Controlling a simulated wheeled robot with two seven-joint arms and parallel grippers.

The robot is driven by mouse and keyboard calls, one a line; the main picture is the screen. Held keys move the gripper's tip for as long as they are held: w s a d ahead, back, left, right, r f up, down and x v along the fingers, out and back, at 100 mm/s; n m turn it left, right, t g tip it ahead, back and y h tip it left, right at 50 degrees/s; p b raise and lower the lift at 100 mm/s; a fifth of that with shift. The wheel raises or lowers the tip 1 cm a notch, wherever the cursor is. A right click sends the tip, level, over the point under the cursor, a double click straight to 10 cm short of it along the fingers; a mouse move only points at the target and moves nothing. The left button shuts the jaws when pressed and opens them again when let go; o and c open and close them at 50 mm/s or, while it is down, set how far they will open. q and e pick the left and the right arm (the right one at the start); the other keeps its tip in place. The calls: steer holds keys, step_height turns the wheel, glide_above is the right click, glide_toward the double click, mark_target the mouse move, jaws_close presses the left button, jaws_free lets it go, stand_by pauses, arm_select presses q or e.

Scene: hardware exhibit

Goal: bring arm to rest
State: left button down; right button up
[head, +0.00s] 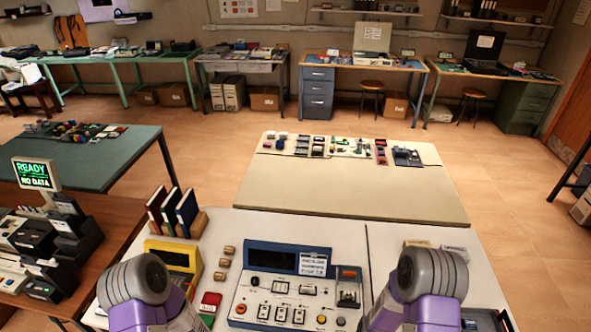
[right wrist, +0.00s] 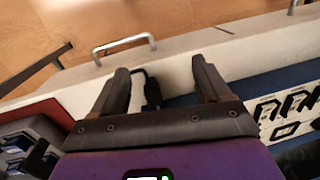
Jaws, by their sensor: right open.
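My right gripper (right wrist: 160,72) shows in the right wrist view, its two dark fingers spread apart. No object is held between them. Beyond the fingers lie a white edge strip with a metal handle (right wrist: 124,46) and a black cable (right wrist: 150,90), which shows in the gap between the fingers; I cannot tell how far below it is. In the head view, my left arm (head: 140,285) and my right arm (head: 430,285) show as purple and grey links at the bottom of the picture. Both hands are outside that view.
A white worktable (head: 345,228) in front carries a blue-framed console (head: 285,258), a yellow device (head: 172,256), upright books (head: 170,210) and small wooden blocks (head: 224,263). A beige table (head: 350,190) stands beyond. A display reading READY (head: 37,174) stands left. Open floor (head: 500,180) lies right.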

steer(key=s+a+y, duration=0.2)
steer(key=s+a, duration=0.4)
step_height(320, 180, down, 13)
steer(key=t+b, duration=0.1)
steer(key=b, duration=1.2)
steer(key=shift+s+a+m+y, duration=0.2)
steer(key=shift+s+m+y, duration=0.05)
steer(key=shift+m+y, duration=0.05)
